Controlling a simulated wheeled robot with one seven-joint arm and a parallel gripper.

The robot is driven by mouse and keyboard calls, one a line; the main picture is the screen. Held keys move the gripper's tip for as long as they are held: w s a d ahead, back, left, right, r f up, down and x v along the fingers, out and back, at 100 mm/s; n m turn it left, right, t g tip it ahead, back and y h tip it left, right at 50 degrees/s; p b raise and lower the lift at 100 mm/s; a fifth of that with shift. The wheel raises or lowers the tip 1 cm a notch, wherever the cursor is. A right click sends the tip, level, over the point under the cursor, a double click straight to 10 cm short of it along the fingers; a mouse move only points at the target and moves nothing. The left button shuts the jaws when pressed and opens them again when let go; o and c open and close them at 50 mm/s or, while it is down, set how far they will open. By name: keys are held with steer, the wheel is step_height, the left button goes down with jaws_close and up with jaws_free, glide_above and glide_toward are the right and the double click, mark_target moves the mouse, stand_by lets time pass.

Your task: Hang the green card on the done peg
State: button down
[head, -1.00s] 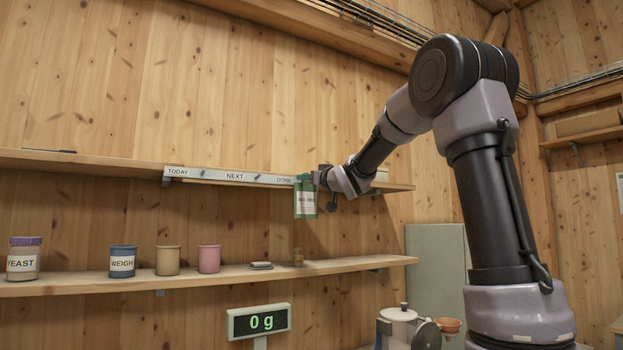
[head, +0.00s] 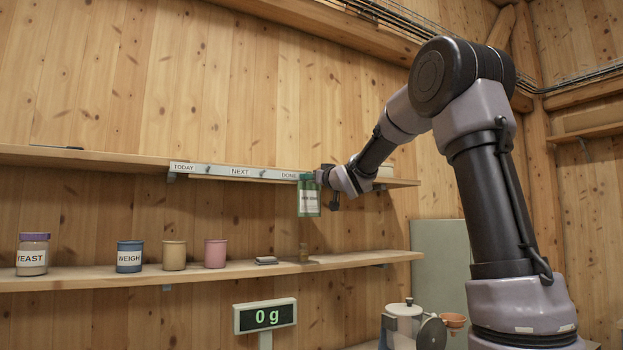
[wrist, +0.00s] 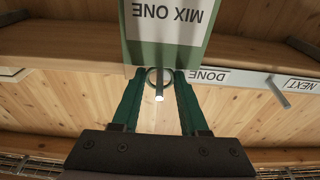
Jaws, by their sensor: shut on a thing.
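The green card (head: 309,197) hangs upright at the right end of the label rail, just right of the DONE label (head: 288,175). In the wrist view the card (wrist: 201,45) appears upside down and reads MIX ONE. My gripper (head: 322,177) is shut on the card near its top, with green fingers either side of its ring (wrist: 149,77). The done peg (wrist: 159,97) shows between the fingers, in line with the ring. It looks to be through the ring, but the depth is hard to judge. In the head view the card and gripper hide this peg.
The rail (head: 222,170) runs along the upper shelf (head: 100,160); its NEXT peg (wrist: 278,92) is bare. The lower shelf (head: 100,277) holds a yeast jar (head: 33,254), several cups and small items. A scale display (head: 265,316) reads 0 g.

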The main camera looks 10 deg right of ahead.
steer(key=shift+c, duration=1.8)
jaws_free()
steer(key=s+d+f+m+g+h, duration=0.2)
steer(key=s+d+f, duration=0.2)
steer(key=s, duration=0.4)
steer(key=s+d+f+m+g+h, duration=0.2)
steer(key=s+d+f, duration=0.15)
steer(key=s, duration=0.45)
steer(key=s+d+f+m+g+h, duration=0.1)
steer(key=s+d+f+m+h, duration=0.15)
steer(key=s+f, duration=0.4)
steer(key=s+a+f+g, duration=0.1)
steer(key=s+f+g, duration=0.1)
steer(key=s, duration=0.4)
steer(key=s+a+f+m+g+y, duration=0.1)
steer(key=s+f+g, duration=0.1)
steer(key=s+f, duration=0.2)
steer(key=s+a+f+g+y, duration=0.1)
steer(key=s+f, duration=0.3)
steer(key=s, duration=0.5)
steer(key=shift+a+g, duration=0.45)
steer(key=shift+g, duration=0.45)
